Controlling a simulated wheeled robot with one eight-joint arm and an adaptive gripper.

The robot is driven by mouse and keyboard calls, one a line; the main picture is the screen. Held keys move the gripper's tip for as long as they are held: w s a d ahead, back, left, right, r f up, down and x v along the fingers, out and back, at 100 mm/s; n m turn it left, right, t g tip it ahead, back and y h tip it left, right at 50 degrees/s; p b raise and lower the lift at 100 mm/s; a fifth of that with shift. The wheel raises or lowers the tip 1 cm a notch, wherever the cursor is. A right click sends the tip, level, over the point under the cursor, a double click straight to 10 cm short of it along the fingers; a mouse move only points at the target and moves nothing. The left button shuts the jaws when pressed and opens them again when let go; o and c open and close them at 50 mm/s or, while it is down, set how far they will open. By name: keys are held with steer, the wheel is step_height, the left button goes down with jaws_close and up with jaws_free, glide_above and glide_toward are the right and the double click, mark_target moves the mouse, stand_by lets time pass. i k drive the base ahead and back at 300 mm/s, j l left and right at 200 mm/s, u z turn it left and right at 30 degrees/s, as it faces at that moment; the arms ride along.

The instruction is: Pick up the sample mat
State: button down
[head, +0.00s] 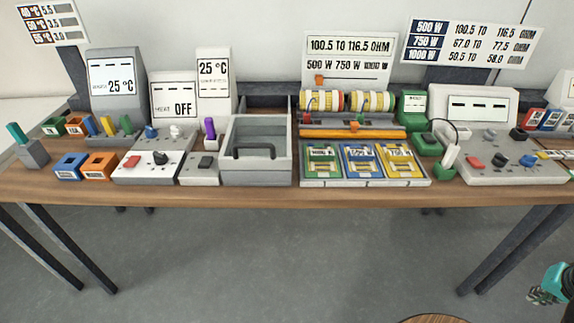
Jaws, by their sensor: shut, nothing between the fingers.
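Three flat framed pieces lie side by side in a grey tray (310,182) on the bench: a green one (322,160), a blue one (361,160) and a yellow one (398,160). They look like mats with printed labels. I cannot tell which of them, if any, is the sample mat. My gripper (538,295) shows at the lower right edge, partly cut off by the frame. It is shut and empty, in front of the bench and well away from the tray.
A grey open box with a dark handle (256,152) stands left of the tray. Control panels (155,166) and small coloured blocks (70,167) fill the left. Another control panel (500,166) and a green holder (426,145) stand right. A round wooden top (430,319) shows at the bottom. The floor between is clear.

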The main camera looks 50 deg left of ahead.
mark_target(320, 160)
steer(key=u, duration=1.65)
